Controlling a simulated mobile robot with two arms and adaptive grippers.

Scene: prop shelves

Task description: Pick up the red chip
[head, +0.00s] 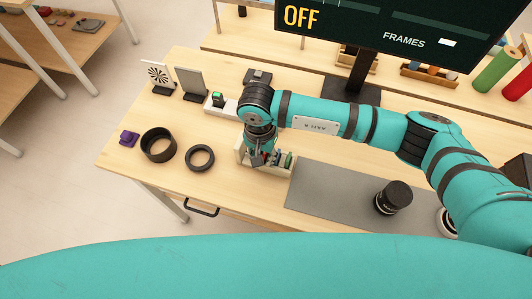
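My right arm reaches in from the right, and its gripper (259,157) points down at a small pale rack (281,170) on the wooden table. The rack holds several small upright pieces, dark and green ones among them. A small reddish patch shows by the fingertips, but I cannot tell whether it is the red chip. The gripper and wrist hide the left part of the rack. The fingers are too small and dark to show whether they are open or shut. My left gripper is out of view.
A grey mat (325,194) with a black lens (393,197) lies right of the rack. A monitor (392,32) stands behind. The table's front edge is close to the rack.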

